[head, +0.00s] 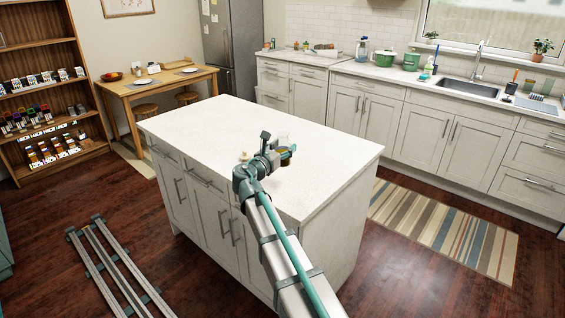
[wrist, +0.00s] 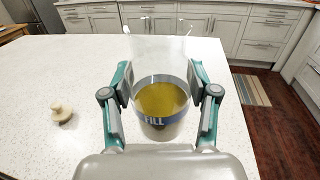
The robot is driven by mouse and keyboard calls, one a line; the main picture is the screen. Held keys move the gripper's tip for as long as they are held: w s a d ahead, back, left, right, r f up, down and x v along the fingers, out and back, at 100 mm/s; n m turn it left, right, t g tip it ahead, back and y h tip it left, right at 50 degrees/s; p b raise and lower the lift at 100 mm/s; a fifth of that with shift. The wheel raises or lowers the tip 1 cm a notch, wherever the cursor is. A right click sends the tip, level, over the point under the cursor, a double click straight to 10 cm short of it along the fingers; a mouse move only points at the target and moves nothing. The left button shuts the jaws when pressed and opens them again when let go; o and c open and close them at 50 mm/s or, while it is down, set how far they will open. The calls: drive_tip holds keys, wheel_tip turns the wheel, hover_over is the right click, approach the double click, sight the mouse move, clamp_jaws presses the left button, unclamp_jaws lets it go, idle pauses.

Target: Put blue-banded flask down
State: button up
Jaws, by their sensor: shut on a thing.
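The blue-banded flask (wrist: 158,95) is a clear glass vessel with yellow-green liquid and a blue band marked "FILL". It is upright between the fingers of my gripper (wrist: 160,97), which is shut on it. In the head view my gripper (head: 284,154) is over the white island counter (head: 215,125), near its right half. The flask is mostly hidden there. I cannot tell whether its base touches the counter.
A small pale knobbed object (wrist: 61,113) stands on the counter to the left; it also shows in the head view (head: 244,155). The counter around it is largely clear. A wooden table (head: 160,87) and a shelf rack (head: 40,90) stand at the left.

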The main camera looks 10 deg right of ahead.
drive_tip(key=shift+w+d+f+p, duration=0.25)
drive_tip(key=shift+w+f, duration=0.75)
drive_tip(key=shift+f, duration=0.6)
drive_tip(key=shift+w+d+f+p, duration=0.15)
drive_tip(key=shift+w+d+f, duration=0.1)
drive_tip(key=shift+w+f, duration=1.1)
drive_tip(key=shift+w+d+f+p, duration=0.25)
drive_tip(key=shift+w+f, duration=0.45)
drive_tip(key=shift+f, duration=1.15)
drive_tip(key=shift+f, duration=0.15)
drive_tip(key=o, duration=1.4)
drive_tip(key=b+v, duration=0.2)
drive_tip(key=v, duration=0.9)
drive_tip(key=shift+s+a, duration=0.2)
drive_tip(key=shift+s, duration=0.15)
drive_tip(key=shift+s+a, duration=0.1)
